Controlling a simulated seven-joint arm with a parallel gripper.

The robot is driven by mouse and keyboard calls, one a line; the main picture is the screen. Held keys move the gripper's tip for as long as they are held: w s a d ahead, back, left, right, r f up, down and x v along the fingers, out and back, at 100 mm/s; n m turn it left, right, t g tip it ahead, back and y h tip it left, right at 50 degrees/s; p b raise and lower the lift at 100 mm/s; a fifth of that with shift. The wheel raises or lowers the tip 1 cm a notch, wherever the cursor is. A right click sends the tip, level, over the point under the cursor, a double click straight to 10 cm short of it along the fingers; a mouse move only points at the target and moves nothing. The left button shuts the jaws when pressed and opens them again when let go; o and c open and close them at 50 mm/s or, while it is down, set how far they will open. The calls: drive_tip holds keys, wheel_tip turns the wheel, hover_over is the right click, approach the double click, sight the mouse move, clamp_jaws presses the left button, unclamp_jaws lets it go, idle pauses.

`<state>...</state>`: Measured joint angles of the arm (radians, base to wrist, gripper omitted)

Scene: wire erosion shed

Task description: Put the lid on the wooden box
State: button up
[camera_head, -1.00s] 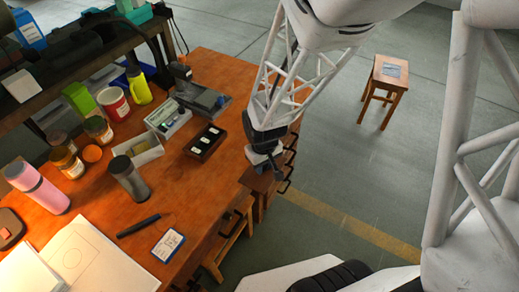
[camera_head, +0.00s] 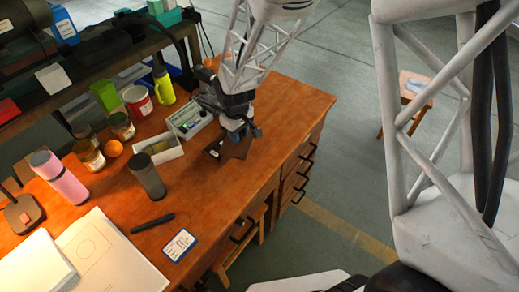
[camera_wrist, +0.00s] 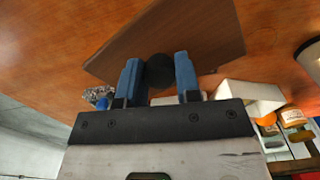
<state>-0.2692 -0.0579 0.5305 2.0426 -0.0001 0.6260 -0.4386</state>
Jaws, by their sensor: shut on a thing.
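My gripper (camera_head: 237,131) is shut on the dark round knob of the brown wooden lid (camera_head: 238,149). In the wrist view the blue fingers (camera_wrist: 160,80) stand on both sides of the black knob, and the flat lid (camera_wrist: 205,30) spreads beyond them. The dark wooden box (camera_head: 211,153) is on the desk, mostly hidden under the lid and gripper. A bit of its left part with a pale item shows. The lid looks turned relative to the box. I cannot tell whether it touches the box or hangs above it.
A white open bin (camera_head: 160,152), a grey tray (camera_head: 188,118) and a dark grey cup (camera_head: 148,177) stand to the left. A pen (camera_head: 153,222) and a card (camera_head: 179,245) lie in front. The desk (camera_head: 285,105) is clear to the right.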

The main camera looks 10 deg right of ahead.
drive_tip(key=w+a+r+n, duration=0.1)
drive_tip(key=w+a, duration=0.3)
drive_tip(key=a, duration=0.1)
drive_tip(key=shift+w+a+r+n, duration=0.15)
drive_tip(key=shift+w+r+n, duration=0.1)
drive_tip(key=shift+n, duration=0.05)
drive_tip(key=shift+f, duration=0.15)
drive_tip(key=shift+f, duration=3)
drive_tip(key=shift+f, duration=0.25)
idle(0.4)
drive_tip(key=o, duration=1.5)
drive_tip(key=shift+r, duration=0.15)
